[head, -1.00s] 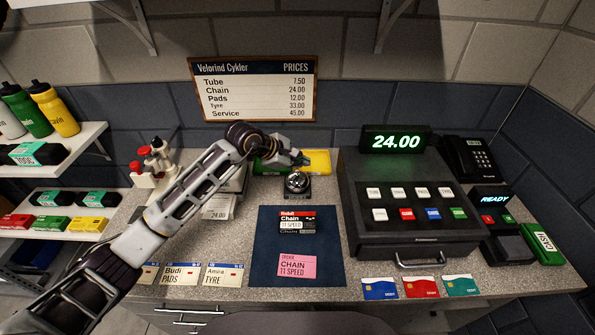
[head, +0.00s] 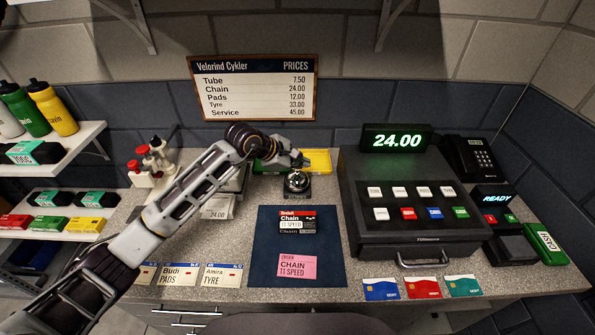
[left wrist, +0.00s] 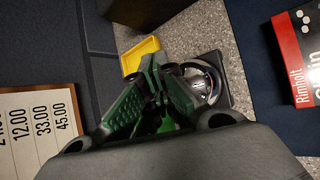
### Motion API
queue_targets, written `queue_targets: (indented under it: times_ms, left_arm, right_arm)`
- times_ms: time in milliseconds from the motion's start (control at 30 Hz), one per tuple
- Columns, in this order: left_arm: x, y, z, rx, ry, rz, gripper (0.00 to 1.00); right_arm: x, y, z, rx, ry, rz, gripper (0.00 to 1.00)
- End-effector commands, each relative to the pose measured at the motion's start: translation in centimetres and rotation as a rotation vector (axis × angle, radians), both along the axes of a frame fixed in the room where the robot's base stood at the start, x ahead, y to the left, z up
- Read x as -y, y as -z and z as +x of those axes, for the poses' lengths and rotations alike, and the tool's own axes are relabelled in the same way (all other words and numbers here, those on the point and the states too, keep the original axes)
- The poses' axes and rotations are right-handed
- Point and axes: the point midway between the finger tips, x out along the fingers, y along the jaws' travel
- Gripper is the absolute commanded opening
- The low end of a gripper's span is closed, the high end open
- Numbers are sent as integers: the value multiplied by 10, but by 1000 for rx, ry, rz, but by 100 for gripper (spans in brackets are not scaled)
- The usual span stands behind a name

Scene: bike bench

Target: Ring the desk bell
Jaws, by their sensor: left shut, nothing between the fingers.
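The desk bell (head: 297,184) is a silver dome on a dark square base, standing on the counter just behind the blue mat. In the left wrist view the bell (left wrist: 212,80) shows beyond the fingers, its dome partly hidden by them. My left gripper (head: 299,160) is shut and empty, with its fingertips just above and behind the bell's top in the head view. In the left wrist view the green-padded fingers (left wrist: 165,72) are together beside the dome. I cannot tell whether they touch it. My right gripper is not in view.
A yellow tray (head: 318,160) lies behind the bell. The dark cash register (head: 415,225) stands close to its right. The blue mat (head: 265,255) in front holds a chain box (head: 297,222) and a pink card (head: 297,266). A card printer (head: 220,207) sits left.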

Motion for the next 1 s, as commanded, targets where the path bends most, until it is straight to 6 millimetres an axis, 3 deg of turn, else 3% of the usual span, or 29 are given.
queue_targets:
  times_ms: [1000]
  left_arm:
    - [0,5,0,0,0,0,0]
  right_arm:
    - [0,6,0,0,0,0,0]
